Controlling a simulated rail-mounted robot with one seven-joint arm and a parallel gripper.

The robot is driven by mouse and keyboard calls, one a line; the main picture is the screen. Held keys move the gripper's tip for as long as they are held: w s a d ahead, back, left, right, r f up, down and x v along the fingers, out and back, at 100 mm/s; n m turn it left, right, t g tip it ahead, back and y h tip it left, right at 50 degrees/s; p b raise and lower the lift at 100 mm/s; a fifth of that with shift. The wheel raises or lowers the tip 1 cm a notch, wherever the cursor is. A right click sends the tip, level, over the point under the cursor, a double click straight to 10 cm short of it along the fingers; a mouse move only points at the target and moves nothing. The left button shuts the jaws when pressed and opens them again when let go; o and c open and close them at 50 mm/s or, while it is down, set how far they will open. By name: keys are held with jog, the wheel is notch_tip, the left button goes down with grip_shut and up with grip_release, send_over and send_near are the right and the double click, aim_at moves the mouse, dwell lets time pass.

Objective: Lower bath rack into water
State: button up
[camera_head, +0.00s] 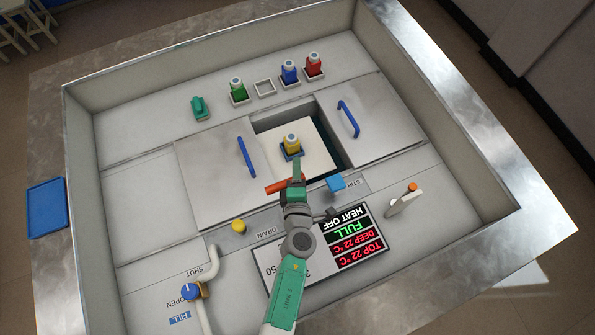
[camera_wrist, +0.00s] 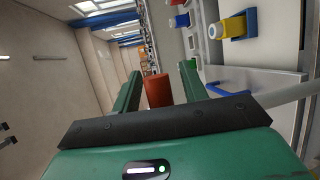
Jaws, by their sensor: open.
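The bath rack appears to be the pale platform (camera_head: 311,158) in the square opening between two metal lids. A yellow bottle (camera_head: 292,142) in a blue holder stands on it and also shows in the wrist view (camera_wrist: 234,27). A red-orange handle (camera_head: 274,188) lies at the opening's near edge; whether it joins the platform is hidden. My gripper (camera_head: 296,168) is at this handle and covers part of it. In the wrist view the handle (camera_wrist: 158,90) shows between the two open green fingers (camera_wrist: 160,85), with gaps on both sides. Dark water shows at the opening's right edge.
Lids with blue handles (camera_head: 247,157) (camera_head: 348,119) flank the opening. Green, blue and red bottles (camera_head: 314,65) stand behind it.

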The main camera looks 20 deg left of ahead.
grip_shut()
notch_tip(320, 180, down, 9)
jog(key=b, duration=0.8)
jog(key=shift+r, duration=0.2)
grip_release()
jog(key=p+v, duration=0.1)
jog(key=v, duration=0.6)
jog(key=shift+s+p, duration=0.35)
jog(key=shift+p, duration=0.05)
jog(key=shift+d+r, duration=0.1)
jog(key=shift+d, duration=0.05)
